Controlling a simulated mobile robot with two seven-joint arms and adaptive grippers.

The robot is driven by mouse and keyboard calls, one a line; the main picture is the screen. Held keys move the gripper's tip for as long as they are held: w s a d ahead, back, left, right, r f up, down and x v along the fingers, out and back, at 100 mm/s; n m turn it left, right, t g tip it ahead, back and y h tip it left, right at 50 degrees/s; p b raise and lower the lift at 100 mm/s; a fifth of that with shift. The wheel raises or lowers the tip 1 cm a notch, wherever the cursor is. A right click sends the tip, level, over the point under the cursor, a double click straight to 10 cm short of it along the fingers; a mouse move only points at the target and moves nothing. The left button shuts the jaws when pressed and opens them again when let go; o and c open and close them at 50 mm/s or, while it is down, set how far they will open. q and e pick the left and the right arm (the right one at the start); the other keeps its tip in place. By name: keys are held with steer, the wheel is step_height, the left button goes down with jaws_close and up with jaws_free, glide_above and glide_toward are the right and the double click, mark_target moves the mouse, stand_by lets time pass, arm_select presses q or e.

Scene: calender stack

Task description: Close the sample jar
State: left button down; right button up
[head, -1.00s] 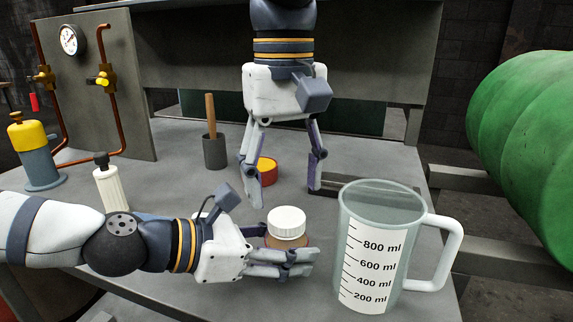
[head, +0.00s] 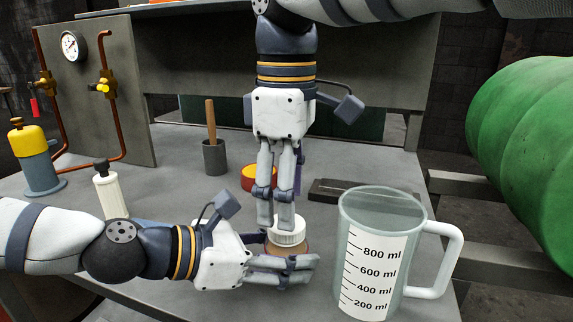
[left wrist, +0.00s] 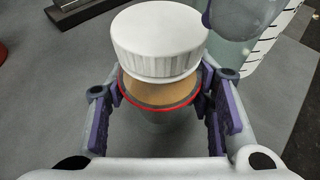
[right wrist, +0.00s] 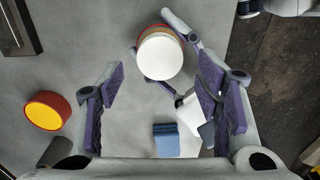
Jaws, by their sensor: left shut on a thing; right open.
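The sample jar (head: 290,247) is brownish, with a ribbed white lid (head: 290,237) on top. My left gripper (head: 285,268) is shut around the jar's body, which stands upright. In the left wrist view, the lid (left wrist: 158,42) sits above the brown upper part (left wrist: 158,90), with a red ring (left wrist: 160,107) lower down. I cannot tell whether the lid is seated tightly. My right gripper (head: 275,222) points down at the lid, its fingers near it and partly hiding it. In the right wrist view, the lid (right wrist: 160,55) lies ahead between the open, empty fingers.
A clear measuring jug (head: 375,255) stands close to the right of the jar. A red tin with yellow top (head: 258,176) and a dark flat block (head: 330,190) are behind. A grey mortar (head: 215,157) and white bottle (head: 110,192) stand left. A blue block (right wrist: 166,140) lies nearby.

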steer(key=shift+f, duration=1.75)
steer(key=c, duration=1.2)
steer(key=m, duration=0.5)
steer(key=o, duration=1.2)
steer(key=shift+o, duration=0.2)
